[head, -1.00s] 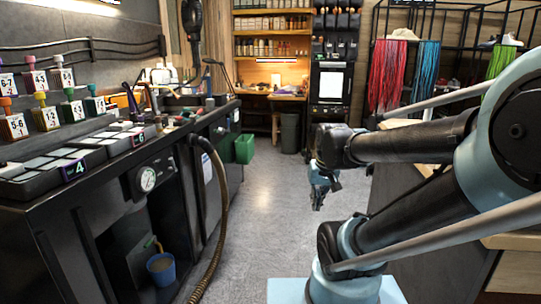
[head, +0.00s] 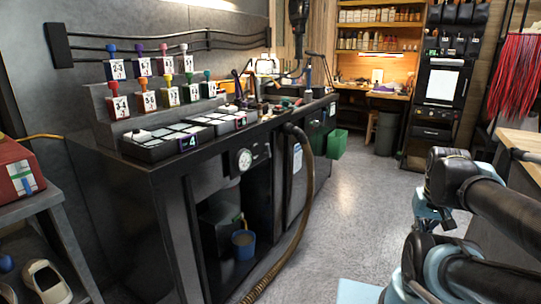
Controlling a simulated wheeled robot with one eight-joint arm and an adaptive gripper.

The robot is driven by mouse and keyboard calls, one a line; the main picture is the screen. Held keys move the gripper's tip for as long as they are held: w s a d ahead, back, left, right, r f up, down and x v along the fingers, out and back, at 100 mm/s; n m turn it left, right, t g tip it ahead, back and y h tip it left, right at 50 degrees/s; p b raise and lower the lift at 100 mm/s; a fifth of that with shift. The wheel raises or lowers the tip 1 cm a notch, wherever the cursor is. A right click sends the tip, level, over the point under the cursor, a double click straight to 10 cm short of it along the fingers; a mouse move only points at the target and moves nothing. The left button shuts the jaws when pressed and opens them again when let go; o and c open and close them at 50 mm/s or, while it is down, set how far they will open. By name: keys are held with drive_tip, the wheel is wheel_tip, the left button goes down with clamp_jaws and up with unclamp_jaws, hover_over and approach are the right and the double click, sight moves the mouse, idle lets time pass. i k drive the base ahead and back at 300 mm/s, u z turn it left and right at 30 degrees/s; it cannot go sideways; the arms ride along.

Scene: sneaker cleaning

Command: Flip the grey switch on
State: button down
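I cannot pick out a grey switch in the head view. The dark workbench (head: 160,178) along the left wall carries a round white gauge (head: 244,160) on its front. My gripper (head: 434,217) hangs at the lower right, over the open floor and well apart from the workbench.
Numbered bottles with coloured caps (head: 144,101) stand on the bench. A brown hose (head: 303,205) hangs down its front to the floor. A side table (head: 40,205) with a red box (head: 20,170) is at the left. The grey floor (head: 340,195) between bench and right-hand counter is clear.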

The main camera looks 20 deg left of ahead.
sight(268, 154)
drive_tip(key=u, duration=0.8)
drive_tip(key=k, duration=1.05)
drive_tip(key=u, duration=0.3)
drive_tip(key=i, duration=1)
